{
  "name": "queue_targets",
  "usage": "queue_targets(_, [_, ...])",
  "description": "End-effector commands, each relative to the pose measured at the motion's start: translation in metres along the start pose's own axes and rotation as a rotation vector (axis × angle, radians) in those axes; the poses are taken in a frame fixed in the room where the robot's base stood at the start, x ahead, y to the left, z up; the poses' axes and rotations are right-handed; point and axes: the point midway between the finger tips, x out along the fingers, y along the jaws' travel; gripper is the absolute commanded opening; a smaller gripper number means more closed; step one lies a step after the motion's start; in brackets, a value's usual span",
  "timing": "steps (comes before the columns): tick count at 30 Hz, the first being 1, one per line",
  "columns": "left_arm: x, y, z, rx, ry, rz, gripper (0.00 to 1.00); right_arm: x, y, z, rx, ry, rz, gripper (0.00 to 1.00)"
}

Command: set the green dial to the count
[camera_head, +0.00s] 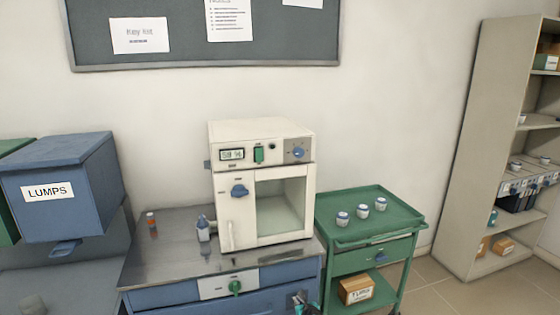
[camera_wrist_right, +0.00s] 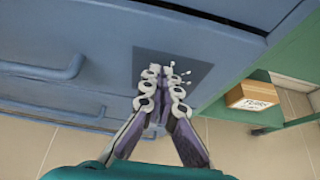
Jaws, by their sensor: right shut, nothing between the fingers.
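The green dial (camera_head: 235,287) sits on a pale plate (camera_head: 215,287) on the front of the blue cabinet under the furnace. Its exact setting is too small to read. My right gripper (camera_head: 300,301) is at the bottom edge of the head view, to the right of the dial and apart from it. In the right wrist view its fingers (camera_wrist_right: 163,80) are together and empty, in front of a dark square patch (camera_wrist_right: 185,68) on blue cabinet fronts. The green dial is not seen there. Three small white jars (camera_head: 343,218) stand on the green cart (camera_head: 350,240). My left gripper is out of view.
The white furnace (camera_head: 228,212) stands on the metal top with a green switch, a blue knob (camera_head: 298,152) and a blue handle. A bottle (camera_head: 203,230) stands beside it. A blue LUMPS bin (camera_head: 70,190) is at left. A cardboard box (camera_head: 356,290) is on the cart's lower shelf.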

Motion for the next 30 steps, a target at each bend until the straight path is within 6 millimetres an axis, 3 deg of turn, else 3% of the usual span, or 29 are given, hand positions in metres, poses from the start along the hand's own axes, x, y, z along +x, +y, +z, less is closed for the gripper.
queue_targets(23, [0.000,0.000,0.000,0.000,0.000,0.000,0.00,-0.004,0.004,0.006,0.000,0.000,0.000,0.00])
queue_targets(30, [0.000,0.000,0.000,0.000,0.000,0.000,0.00,-0.027,0.003,-0.007,0.001,0.000,-0.001,0.00])
